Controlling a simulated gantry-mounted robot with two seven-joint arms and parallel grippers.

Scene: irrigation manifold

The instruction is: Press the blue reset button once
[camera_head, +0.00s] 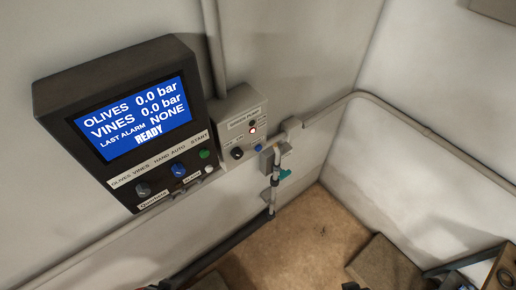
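A small round blue button (258,149) sits on the lower front of a light grey wall box (229,118), right of a black knob (237,153). I take it for the reset button; its label is too small to read. A red lamp (253,130) glows above it, below a dark lamp (251,122). I make out neither gripper. Dark shapes at the bottom edge are cut off and cannot be identified. Nothing touches or covers the blue button.
A dark panel (57,107) left of the box has a blue screen (137,120) reading 0.0 bar twice and READY. Below are a blue knob (179,170) and green button (204,154). A pipe with a teal valve handle (285,174) stands to the right.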

